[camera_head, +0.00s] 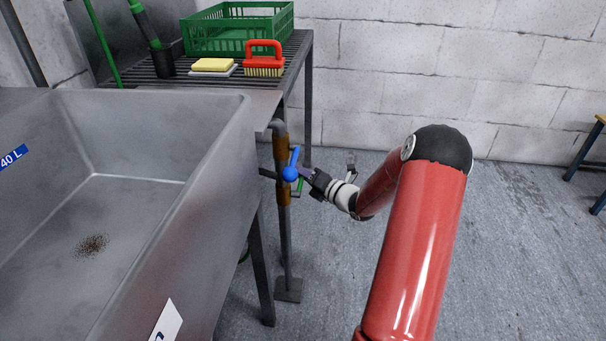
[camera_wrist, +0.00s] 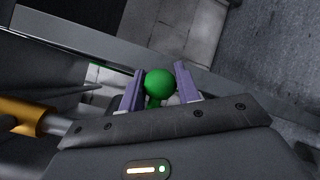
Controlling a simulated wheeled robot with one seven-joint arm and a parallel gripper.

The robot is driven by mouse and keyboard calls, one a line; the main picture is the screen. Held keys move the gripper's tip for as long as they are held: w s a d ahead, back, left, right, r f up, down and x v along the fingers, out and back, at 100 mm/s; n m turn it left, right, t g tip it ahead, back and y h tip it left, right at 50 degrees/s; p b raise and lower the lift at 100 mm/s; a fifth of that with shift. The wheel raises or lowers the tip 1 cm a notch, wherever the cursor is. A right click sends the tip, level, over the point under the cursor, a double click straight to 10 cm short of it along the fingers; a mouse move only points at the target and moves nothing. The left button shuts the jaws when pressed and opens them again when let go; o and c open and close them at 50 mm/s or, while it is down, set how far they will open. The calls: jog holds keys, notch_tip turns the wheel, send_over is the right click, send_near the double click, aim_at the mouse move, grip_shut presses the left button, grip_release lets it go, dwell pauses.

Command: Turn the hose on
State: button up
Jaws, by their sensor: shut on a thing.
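A vertical pipe (camera_head: 285,225) with brass fittings stands at the right end of the sink. It carries a valve lever with a blue knob (camera_head: 290,173) and, just below, a green lever (camera_head: 300,185), mostly hidden behind the blue knob and my gripper. My gripper (camera_head: 305,174) reaches the pipe from the right. In the wrist view, the round green knob (camera_wrist: 160,83) sits between my gripper's two purple fingers (camera_wrist: 159,72), which are shut on it. A brass fitting (camera_wrist: 32,116) shows at the left there. A green hose (camera_head: 103,42) hangs at the back left.
A steel sink (camera_head: 225,150) fills the left. Behind it, a slatted rack (camera_head: 170,76) holds a green crate (camera_head: 225,35), a red brush (camera_head: 264,58), a yellow sponge (camera_head: 213,65) and a green-and-black sprayer (camera_head: 160,58).

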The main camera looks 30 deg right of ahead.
aim_at(302, 177)
grip_shut()
jog(key=shift+r, duration=0.1)
jog(key=r+n, duration=0.1)
jog(key=n+t+b, duration=0.1)
jog(key=shift+s+a+r+n+y+b, duration=0.1)
jog(key=shift+s+r+n+y+b, duration=0.05)
jog(key=shift+r+n+y+b, duration=0.2)
jog(key=r+n, duration=0.1)
jog(key=n+t+y, duration=0.1)
jog(key=s+r+n+y+b, duration=0.1)
jog(key=shift+a+r+n+t, duration=0.3)
jog(key=shift+r+n, duration=0.05)
jog(key=n+y, duration=0.1)
jog(key=s+r+n+y, duration=0.1)
jog(key=n, duration=0.1)
jog(key=shift+a+r+b, duration=0.3)
jog(key=shift+a+b, duration=0.05)
jog(key=shift+b, duration=0.05)
jog(key=shift+s+a+r+n+y+b, duration=0.1)
jog(key=shift+s+a+r+n+y, duration=0.15)
jog(key=shift+n+y, duration=0.4)
jog(key=shift+s+a+r+n+y+b, duration=0.1)
jog(key=shift+s+r+n+y, duration=0.25)
jog(key=shift+n, duration=0.6)
jog(key=shift+s+a+r+n+y+b, duration=0.1)
jog(key=shift+s+a+r+n+y, duration=0.1)
jog(key=shift+n+y, duration=0.5)
